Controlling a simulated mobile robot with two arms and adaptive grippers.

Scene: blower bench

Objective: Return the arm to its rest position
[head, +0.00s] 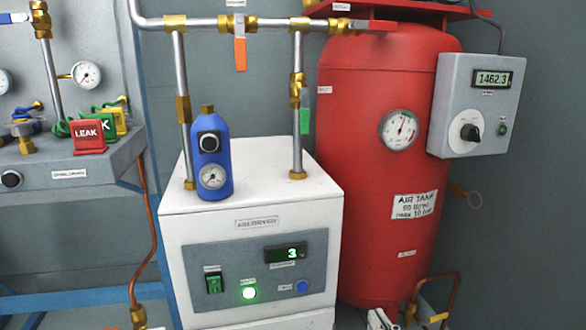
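Only a small white and dark piece of my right gripper (381,319) shows at the bottom edge, in front of the foot of the red air tank (365,235). Most of it is cut off, and I cannot see whether its fingers are apart or hold anything. It looks apart from the white dryer cabinet (260,212) to its left. My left gripper is not in view.
A blue bottle-shaped gauge unit (211,160) stands on the cabinet, between two metal pipes. A grey box (476,103) reading 1462.3 is beside the tank. A left shelf (70,171) holds coloured tags, including a red LEAK tag (87,135). A copper pipe (440,277) bends at lower right.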

